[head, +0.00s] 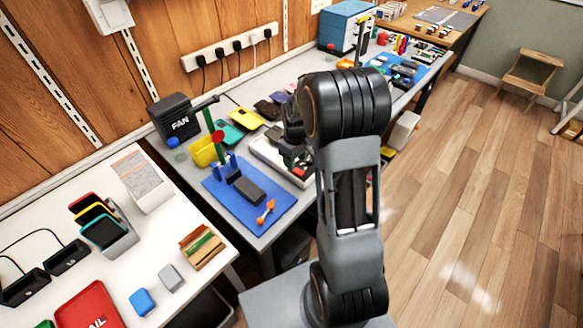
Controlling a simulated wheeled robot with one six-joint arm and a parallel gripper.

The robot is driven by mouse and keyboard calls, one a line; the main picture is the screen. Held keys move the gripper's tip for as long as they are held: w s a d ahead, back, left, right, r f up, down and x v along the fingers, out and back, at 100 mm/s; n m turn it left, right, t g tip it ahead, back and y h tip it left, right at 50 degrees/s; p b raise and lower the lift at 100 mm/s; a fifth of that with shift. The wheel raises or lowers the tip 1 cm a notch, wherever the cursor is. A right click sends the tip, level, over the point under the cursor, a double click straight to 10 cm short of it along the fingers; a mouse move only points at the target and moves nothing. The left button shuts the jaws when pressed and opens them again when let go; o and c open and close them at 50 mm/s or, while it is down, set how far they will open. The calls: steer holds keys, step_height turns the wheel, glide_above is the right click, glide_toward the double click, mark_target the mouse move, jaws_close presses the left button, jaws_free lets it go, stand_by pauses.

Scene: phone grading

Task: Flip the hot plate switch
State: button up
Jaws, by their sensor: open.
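A flat light-edged unit with a dark top (264,157), which looks like the hot plate, lies on the grey bench behind the blue mat. My arm covers its right part. A small red spot (298,172) shows at its front right; I cannot tell if this is the switch. My gripper (293,158) points down over the right part of this unit, partly hidden behind my arm. It is open with nothing seen in it. Whether it touches the unit cannot be told.
A blue mat (222,203) with a dark block (248,190) and an orange tool (265,212) lies in front. A black fan box (174,117), a yellow bin (203,152) and coloured trays stand to the left and behind. A white table (205,281) is at the lower left.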

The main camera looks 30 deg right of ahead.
mark_target(298, 172)
steer(key=shift+f, duration=1.95)
steer(key=shift+c, duration=0.3)
